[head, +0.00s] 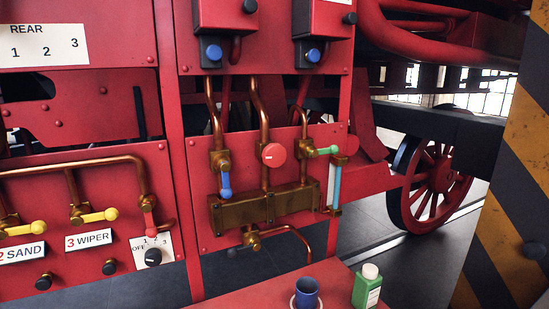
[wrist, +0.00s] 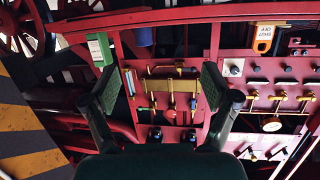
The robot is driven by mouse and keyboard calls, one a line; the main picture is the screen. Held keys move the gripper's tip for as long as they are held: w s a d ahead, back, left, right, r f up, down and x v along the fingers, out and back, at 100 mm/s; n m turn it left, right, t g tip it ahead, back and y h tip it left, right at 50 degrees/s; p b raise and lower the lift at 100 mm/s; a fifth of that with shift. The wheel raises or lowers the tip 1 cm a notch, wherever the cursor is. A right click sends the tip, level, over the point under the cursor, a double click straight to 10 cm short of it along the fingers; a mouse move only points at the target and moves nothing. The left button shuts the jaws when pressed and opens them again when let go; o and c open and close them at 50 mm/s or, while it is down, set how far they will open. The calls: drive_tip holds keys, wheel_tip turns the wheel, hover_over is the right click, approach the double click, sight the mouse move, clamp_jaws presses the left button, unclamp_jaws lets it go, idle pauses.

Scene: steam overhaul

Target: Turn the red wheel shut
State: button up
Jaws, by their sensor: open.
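The small red wheel (head: 273,154) sits on the middle copper pipe above a brass manifold (head: 265,207) on a red panel. It also shows in the wrist view (wrist: 170,113), where the scene appears upside down. Its turned position cannot be told. My gripper (wrist: 160,87) shows only in the wrist view. Its two dark fingers are wide apart with nothing between them. The panel shows between the fingers, some way beyond, and neither finger touches the wheel.
A blue lever (head: 225,182) and a green lever (head: 325,151) flank the wheel. A blue cup (head: 307,293) and green bottle (head: 367,287) stand on a red ledge (head: 245,294) below. Yellow levers (head: 95,216) are at left, a striped post (head: 505,170) at right.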

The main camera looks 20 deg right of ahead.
drive_tip(key=w+r, duration=0.4)
drive_tip(key=w, duration=1.2)
drive_tip(key=n+t+y, duration=0.2)
drive_tip(key=y, duration=0.1)
approach(276, 158)
drive_tip(key=w, duration=0.3)
drive_tip(key=w+a, duration=0.1)
drive_tip(key=w, duration=0.7)
drive_tip(key=shift+a+f, duration=0.2)
drive_tip(key=shift+a, duration=0.15)
drive_tip(key=c, duration=1.1)
